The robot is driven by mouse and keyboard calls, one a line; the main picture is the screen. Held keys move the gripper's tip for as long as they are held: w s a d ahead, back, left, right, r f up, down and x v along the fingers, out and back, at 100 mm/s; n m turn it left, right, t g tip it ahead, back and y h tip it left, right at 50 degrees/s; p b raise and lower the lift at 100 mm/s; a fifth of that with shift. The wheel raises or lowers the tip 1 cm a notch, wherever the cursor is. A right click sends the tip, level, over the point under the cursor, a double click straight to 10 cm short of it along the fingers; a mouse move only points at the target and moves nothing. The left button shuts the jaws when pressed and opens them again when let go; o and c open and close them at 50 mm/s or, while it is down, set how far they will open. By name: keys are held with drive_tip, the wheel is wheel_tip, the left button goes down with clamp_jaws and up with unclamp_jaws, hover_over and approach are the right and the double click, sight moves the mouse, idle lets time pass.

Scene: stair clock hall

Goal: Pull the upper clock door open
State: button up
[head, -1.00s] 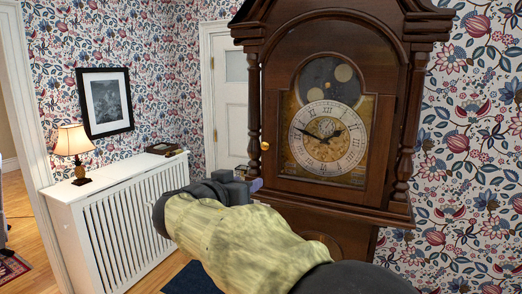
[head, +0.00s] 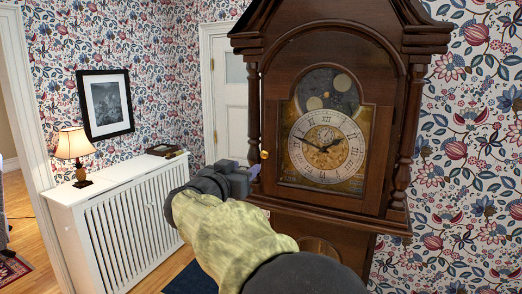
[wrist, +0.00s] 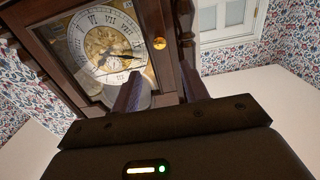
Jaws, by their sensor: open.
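The upper clock door (head: 375,165) is a dark wood frame with an arched glass pane over the dial, and it looks closed. Its small brass knob (head: 264,155) is on the door's left edge. My gripper (head: 254,173) is just below and left of the knob in the head view. In the wrist view my gripper (wrist: 160,92) has its two fingers apart with nothing between them. The brass knob (wrist: 159,43) shows beyond the fingertips there, not held. The clock dial (wrist: 105,42) appears turned in that view.
A white radiator cover (head: 120,190) with a lamp (head: 75,147) and a small box (head: 164,150) stands left of the clock. A white door (head: 228,100) is behind. A turned wooden column (head: 254,125) flanks the clock door on the left.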

sight(264, 154)
drive_tip(key=p+x, duration=0.5)
drive_tip(key=x, duration=0.5)
drive_tip(key=shift+r, duration=0.1)
drive_tip(key=shift+w+d+p, duration=0.2)
drive_tip(key=shift+w+p, duration=0.25)
drive_tip(key=shift+w, duration=0.15)
clamp_jaws()
